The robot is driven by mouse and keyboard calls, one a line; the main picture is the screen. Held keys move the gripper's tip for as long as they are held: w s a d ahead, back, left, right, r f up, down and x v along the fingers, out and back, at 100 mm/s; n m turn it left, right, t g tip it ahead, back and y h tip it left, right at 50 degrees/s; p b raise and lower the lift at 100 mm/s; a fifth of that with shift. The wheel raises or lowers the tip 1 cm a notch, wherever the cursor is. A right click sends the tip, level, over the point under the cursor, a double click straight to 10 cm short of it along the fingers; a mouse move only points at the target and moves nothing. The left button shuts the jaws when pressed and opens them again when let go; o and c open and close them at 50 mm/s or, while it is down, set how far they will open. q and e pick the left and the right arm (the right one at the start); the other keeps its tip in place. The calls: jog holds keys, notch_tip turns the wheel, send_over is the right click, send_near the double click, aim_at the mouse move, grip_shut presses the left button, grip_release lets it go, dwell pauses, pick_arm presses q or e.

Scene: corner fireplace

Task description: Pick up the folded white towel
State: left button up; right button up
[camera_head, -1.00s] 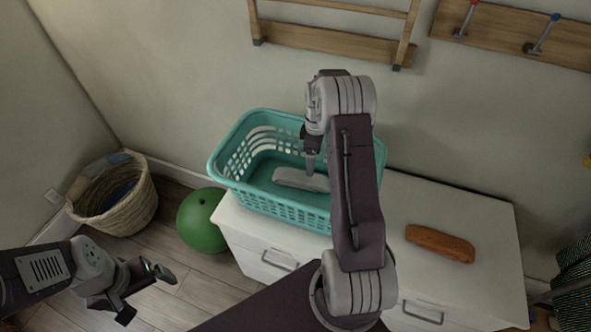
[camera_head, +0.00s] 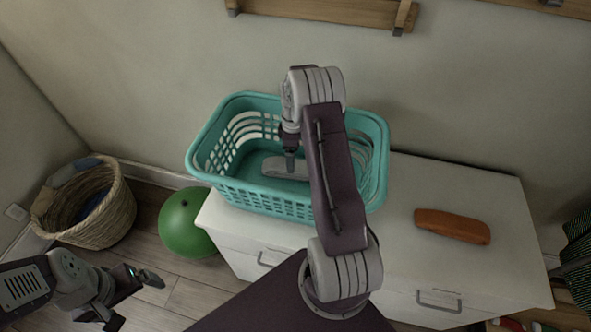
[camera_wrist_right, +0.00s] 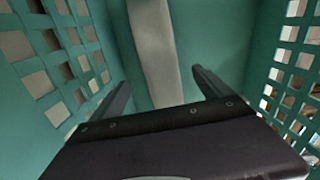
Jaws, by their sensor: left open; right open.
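The folded white towel (camera_head: 272,168) lies on the floor of the teal laundry basket (camera_head: 205,165). In the right wrist view the towel (camera_wrist_right: 155,50) is a long pale strip running away from the camera. My right gripper (camera_head: 290,163) reaches down into the basket over the towel. In the wrist view its open fingers (camera_wrist_right: 160,84) stand on either side of the strip, with gaps; I cannot tell their height over it. My right arm hides part of the towel and basket. My left gripper (camera_head: 133,298) is open and empty at the lower left, away from the basket.
The basket stands on a white drawer cabinet (camera_head: 400,200). An orange-brown oblong object (camera_head: 452,226) lies on its right part. A green ball (camera_head: 186,222) and a wicker basket (camera_head: 115,215) are on the floor at left. A wooden rack (camera_head: 310,20) is on the wall.

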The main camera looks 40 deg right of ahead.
aim_at(296, 169)
jog(key=f, duration=0.3)
jog(key=f+p, duration=0.1)
jog(key=f, duration=0.2)
jog(key=shift+s+f, duration=0.2)
jog(key=shift+f, duration=0.15)
jog(key=shift+r, duration=0.1)
jog(key=c, duration=1.7)
